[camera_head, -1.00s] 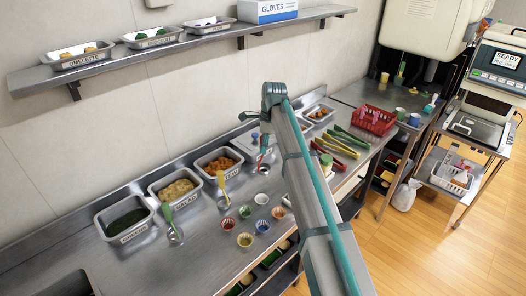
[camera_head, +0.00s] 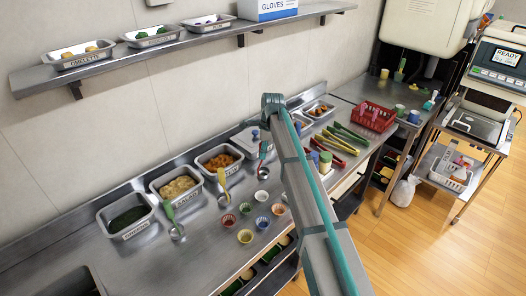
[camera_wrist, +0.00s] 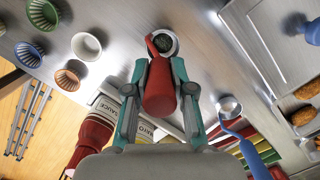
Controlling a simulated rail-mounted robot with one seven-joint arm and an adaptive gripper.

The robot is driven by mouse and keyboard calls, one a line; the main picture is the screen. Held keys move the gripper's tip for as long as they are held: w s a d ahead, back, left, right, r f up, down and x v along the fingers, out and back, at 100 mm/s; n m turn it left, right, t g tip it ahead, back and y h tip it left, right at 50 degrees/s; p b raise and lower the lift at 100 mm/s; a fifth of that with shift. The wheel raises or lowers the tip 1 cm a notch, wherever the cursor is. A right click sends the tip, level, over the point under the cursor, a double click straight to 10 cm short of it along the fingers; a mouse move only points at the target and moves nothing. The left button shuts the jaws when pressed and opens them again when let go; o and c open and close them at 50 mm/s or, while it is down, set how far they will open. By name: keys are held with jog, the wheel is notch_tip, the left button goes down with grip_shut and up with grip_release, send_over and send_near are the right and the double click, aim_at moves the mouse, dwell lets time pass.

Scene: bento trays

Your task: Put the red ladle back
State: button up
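The red ladle (camera_wrist: 160,88) is between the fingers of my gripper (camera_wrist: 160,70) in the wrist view. Its red handle points toward the wrist camera and both teal fingers close in against its sides. The ladle's round metal bowl (camera_wrist: 162,44) is beyond the fingertips, low over the steel counter; I cannot tell if it touches. In the head view the red ladle (camera_head: 263,154) hangs upright below the end of my arm, bowl down, beside the white cup (camera_head: 262,196). The arm hides much of my gripper there.
A blue ladle (camera_wrist: 241,138) lies right of the red one in the wrist view. Small cups (camera_wrist: 87,45) and sauce bottles (camera_wrist: 95,130) are left. Food trays (camera_head: 178,184) line the wall, with green (camera_head: 170,217) and yellow (camera_head: 223,180) ladles beside them.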

jog(key=o, duration=0.4)
jog(key=r+b, duration=0.1)
jog(key=r, duration=0.3)
jog(key=d+r, duration=0.1)
jog(key=r, duration=0.3)
jog(key=r+b, duration=0.1)
jog(key=r, duration=0.3)
jog(key=shift+w+d+r+b, duration=0.1)
jog(key=shift+d+b, duration=0.2)
jog(key=shift+d, duration=0.1)
jog(key=shift+d, duration=0.1)
